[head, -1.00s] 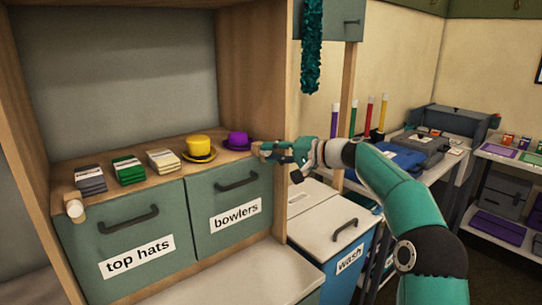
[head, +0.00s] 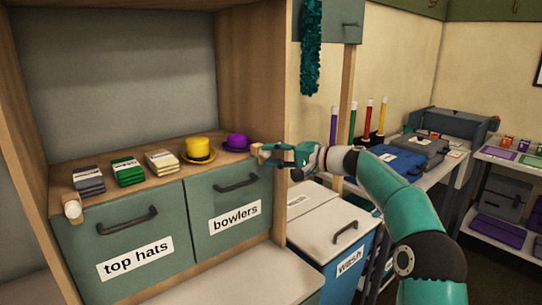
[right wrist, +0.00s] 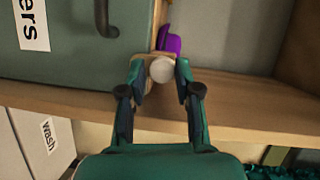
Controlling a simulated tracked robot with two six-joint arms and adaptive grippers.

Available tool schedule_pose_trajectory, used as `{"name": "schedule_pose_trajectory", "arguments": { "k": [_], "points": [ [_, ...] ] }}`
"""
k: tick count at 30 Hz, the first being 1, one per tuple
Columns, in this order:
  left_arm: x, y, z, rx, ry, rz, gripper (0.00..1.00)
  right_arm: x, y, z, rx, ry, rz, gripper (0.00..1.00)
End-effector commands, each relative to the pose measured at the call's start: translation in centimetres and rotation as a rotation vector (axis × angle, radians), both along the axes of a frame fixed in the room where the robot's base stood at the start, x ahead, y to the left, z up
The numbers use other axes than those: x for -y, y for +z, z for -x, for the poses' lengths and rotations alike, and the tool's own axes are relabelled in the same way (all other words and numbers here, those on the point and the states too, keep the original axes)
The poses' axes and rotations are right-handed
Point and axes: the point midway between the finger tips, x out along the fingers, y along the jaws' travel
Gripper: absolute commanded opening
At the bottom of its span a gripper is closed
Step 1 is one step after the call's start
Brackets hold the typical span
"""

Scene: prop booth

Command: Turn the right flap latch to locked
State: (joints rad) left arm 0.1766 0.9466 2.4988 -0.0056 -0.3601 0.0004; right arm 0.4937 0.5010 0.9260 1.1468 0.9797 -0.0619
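The right flap latch (head: 256,150) is a small wooden block at the upper right corner of the flap labelled bowlers (head: 228,196). In the right wrist view the latch (right wrist: 162,70) shows its round white face between my fingertips, with wood visible around it. My right gripper (head: 266,154) reaches it from the right. Its fingers, also in the right wrist view (right wrist: 160,76), are drawn in on both sides of the latch and appear shut on it. The fingers partly hide the latch, and its exact angle is hard to tell. My left gripper is not in view.
The top hats flap (head: 125,236) has its own latch (head: 72,206) at the left. A yellow hat (head: 199,150), a purple hat (head: 237,142) and small stacks stand on the shelf above. A wash bin (head: 330,236) stands below my right forearm.

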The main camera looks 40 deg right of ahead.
Motion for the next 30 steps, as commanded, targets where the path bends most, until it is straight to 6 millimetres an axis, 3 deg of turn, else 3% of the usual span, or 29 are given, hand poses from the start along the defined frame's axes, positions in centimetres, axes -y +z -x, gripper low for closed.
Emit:
{"name": "schedule_pose_trajectory", "arguments": {
  "k": [3, 16, 30],
  "points": [
    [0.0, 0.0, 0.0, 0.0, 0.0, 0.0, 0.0, 0.0, -0.1, 0.0, -0.001, 0.0, 0.0, 0.52],
    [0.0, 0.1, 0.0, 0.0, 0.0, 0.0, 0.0, 0.4, 0.3, 0.8, 0.003, 0.001, 0.002, 0.52],
    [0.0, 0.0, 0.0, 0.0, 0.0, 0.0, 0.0, 4.2, 1.0, 8.3, 0.001, -0.002, 0.001, 0.52]
  ]
}}
